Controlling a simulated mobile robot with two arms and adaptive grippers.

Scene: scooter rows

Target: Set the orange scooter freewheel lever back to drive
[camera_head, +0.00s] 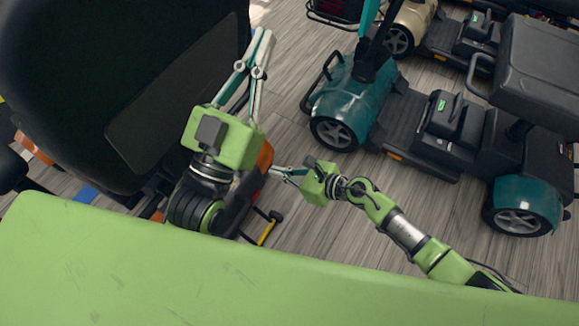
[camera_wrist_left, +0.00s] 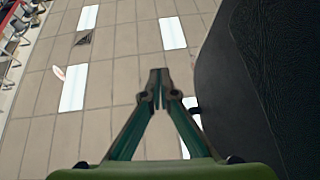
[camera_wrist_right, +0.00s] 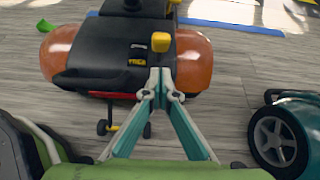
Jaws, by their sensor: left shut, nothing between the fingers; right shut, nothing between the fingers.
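The rear of the orange scooter (camera_wrist_right: 193,60) shows in the right wrist view, with orange fenders either side of a black housing. A yellow knob (camera_wrist_right: 160,42), which looks like the freewheel lever's handle, stands on the housing beside a small yellow label (camera_wrist_right: 137,62). My right gripper (camera_wrist_right: 160,78) is shut and empty, its tips just below the knob in the picture; I cannot tell whether they touch. In the head view the right gripper (camera_head: 272,171) is beside the scooter's rear, the lever hidden there. My left gripper (camera_head: 265,38) is shut, raised beside the black seat back (camera_head: 110,80); its wrist view (camera_wrist_left: 160,75) faces the ceiling.
A teal scooter (camera_head: 365,90) stands to the right, its front wheel near my right arm. A cream scooter (camera_head: 410,20) is behind it. Small wheels on a bar with a yellow part (camera_head: 267,232) stick out below the orange scooter's rear. Wood floor lies between the scooters.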

